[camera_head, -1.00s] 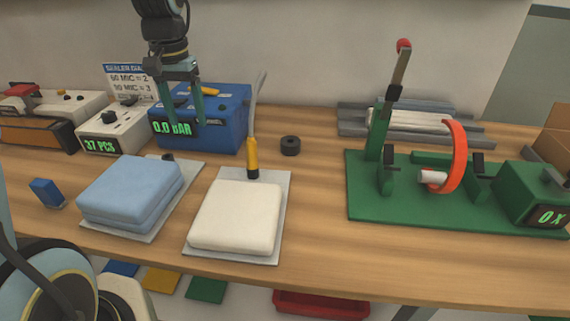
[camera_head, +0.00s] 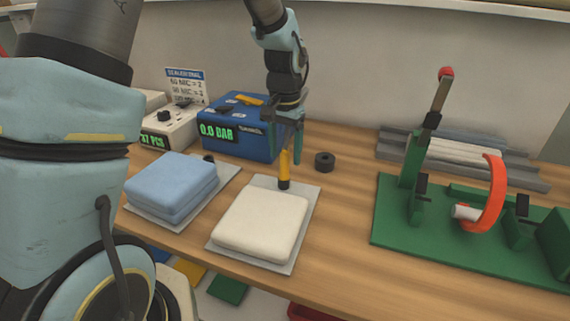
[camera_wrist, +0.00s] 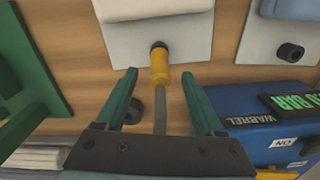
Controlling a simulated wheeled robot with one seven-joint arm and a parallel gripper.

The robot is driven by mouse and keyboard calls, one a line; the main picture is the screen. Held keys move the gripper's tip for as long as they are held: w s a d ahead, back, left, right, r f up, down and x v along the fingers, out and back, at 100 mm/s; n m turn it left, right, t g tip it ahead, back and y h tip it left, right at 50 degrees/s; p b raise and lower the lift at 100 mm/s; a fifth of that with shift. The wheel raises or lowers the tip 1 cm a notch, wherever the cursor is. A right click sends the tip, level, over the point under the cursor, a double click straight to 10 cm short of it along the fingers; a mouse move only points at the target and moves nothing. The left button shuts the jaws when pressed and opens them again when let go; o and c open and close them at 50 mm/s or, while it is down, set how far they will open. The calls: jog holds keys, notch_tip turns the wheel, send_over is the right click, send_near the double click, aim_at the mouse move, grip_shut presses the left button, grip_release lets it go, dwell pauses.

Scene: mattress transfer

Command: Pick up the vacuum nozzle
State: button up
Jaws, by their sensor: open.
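The vacuum nozzle (camera_head: 284,168) has a yellow grip, a black end and a thin grey tube. It stands at the back edge of the white mattress block's grey board. My gripper (camera_head: 285,158) is open above and around its upper part, with the tube hidden behind the fingers. In the wrist view the nozzle (camera_wrist: 160,66) lies between the two green fingers of my gripper (camera_wrist: 159,76), with a gap on both sides. The tube runs back under the palm.
The white block (camera_head: 262,222) lies in front and the blue block (camera_head: 172,184) to its left. The blue 0.0 BAR box (camera_head: 258,143) stands close behind. A black ring (camera_head: 325,162) is just right of the nozzle. The green fixture (camera_head: 400,240) is farther right.

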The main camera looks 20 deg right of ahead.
aim_at(284, 168)
jog(key=shift+s+f, duration=0.1)
jog(key=shift+f, duration=1.45)
jog(key=shift+c, duration=0.2)
grip_shut()
